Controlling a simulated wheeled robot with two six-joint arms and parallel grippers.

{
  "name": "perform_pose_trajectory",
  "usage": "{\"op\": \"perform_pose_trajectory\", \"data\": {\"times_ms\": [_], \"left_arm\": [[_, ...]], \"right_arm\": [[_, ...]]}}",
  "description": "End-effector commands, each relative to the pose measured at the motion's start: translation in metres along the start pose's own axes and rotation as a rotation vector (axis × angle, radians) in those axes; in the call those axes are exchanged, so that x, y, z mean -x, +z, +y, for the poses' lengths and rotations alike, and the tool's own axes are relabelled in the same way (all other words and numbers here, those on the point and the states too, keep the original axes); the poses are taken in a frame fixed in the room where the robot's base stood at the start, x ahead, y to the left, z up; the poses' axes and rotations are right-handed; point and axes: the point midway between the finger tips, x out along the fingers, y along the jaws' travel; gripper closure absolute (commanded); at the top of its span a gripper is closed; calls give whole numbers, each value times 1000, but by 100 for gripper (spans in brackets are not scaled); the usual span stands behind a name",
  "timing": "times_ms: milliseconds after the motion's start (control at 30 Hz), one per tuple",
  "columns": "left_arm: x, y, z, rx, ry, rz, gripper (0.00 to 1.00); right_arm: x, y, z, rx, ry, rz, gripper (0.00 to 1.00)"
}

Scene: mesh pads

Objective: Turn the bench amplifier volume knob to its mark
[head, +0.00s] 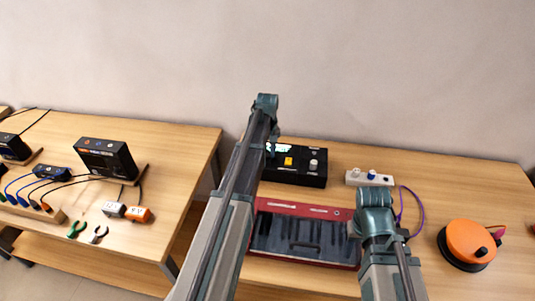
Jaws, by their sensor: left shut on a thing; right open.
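The bench amplifier (300,180) is a black box at the back of the right table, with a lit display, a yellow square (288,162) and a pale knob (314,163) on top. My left arm reaches up over the red case, and its gripper (270,150) comes down at the amplifier's left end. It is shut, apparently on the volume knob there; my arm hides the knob and the fingertips, and I cannot see any mark. My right gripper (354,229) is open, low over the right end of the red case, mostly hidden by its wrist.
A red case (300,209) with a dark inside lies in front of the amplifier. A white box (369,178) with knobs, a purple cable (420,212) and an orange round thing (470,240) lie to the right. Another table (185,150) stands left, across a gap.

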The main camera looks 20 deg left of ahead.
Motion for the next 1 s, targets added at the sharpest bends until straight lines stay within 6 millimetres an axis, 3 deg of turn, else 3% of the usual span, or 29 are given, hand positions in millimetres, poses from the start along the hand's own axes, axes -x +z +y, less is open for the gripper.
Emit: {"op": "perform_pose_trajectory", "data": {"times_ms": [1000], "left_arm": [[0,0,0,-964,0,0,100]], "right_arm": [[0,0,0,0,0,0,50]]}}
